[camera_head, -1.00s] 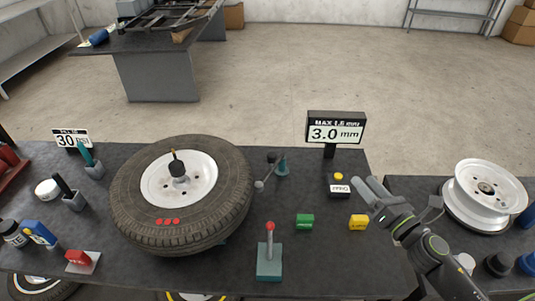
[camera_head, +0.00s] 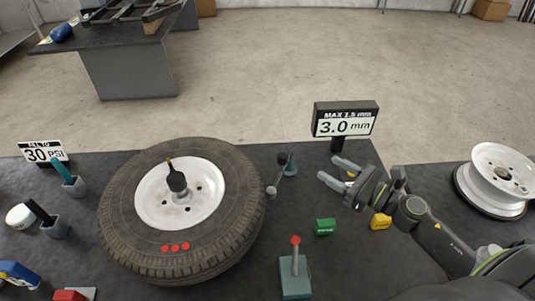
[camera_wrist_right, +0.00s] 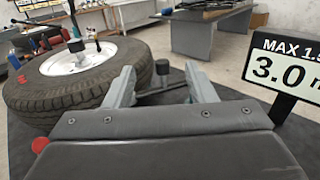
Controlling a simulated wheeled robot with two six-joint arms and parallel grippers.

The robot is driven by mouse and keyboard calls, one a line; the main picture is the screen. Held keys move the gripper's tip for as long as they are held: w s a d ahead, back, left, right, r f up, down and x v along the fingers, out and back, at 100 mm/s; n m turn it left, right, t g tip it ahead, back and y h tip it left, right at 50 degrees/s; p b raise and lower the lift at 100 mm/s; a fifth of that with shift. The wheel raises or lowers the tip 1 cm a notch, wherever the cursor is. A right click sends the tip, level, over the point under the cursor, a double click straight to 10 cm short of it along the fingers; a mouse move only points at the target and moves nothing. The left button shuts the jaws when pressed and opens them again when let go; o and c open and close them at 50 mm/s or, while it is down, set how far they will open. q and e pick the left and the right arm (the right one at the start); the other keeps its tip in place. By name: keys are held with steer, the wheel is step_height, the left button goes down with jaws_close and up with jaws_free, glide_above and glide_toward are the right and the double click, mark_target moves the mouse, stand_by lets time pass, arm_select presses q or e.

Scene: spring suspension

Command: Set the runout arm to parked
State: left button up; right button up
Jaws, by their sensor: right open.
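My left gripper is out of view.
A sign reading 3.0 mm (camera_head: 344,122) stands behind my right gripper. A white rim (camera_head: 500,170) sits at right.

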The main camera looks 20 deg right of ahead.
step_height(320, 180, down, 3)
steer(key=b, duration=0.3)
arm_select(q)
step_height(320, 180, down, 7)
steer(key=b, duration=0.3)
arm_select(e)
steer(key=p, duration=0.5)
glide_toward(282, 165)
steer(key=w+r, duration=0.2)
steer(key=w, duration=0.1)
arm_select(q)
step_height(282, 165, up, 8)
steer(key=p, duration=0.2)
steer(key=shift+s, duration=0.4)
arm_select(e)
steer(key=x, duration=1)
steer(key=shift+f, duration=0.35)
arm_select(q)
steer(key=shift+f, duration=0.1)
arm_select(e)
steer(key=shift+a, duration=0.1)
jaws_close()
